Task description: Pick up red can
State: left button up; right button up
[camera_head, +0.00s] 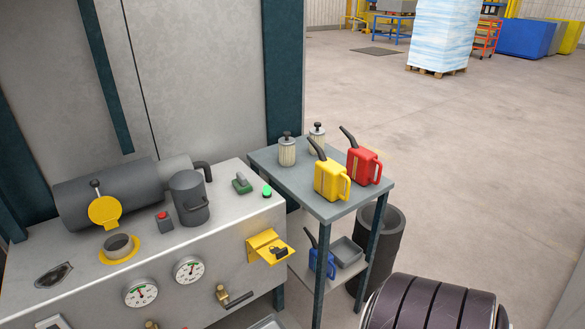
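The red can (364,166) stands upright on the top shelf of a grey side table (335,208), near its right corner. It has a dark spout pointing up and left and a handle on its right side. A yellow can (331,180) of the same shape stands just left of it and nearer to me. A blue can (322,263) is on the lower shelf, partly hidden by a table leg. Neither of my grippers shows in this view.
Two pale dispensers, one (287,152) at left, stand behind the cans. A grey machine counter (230,225) with gauges adjoins the table. A dark bin (383,240) stands beside it. A dark ribbed shape (432,305) is at bottom right. Open floor (480,150) lies right.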

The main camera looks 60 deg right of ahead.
aim_at(361, 162)
jog(key=z, duration=2.25)
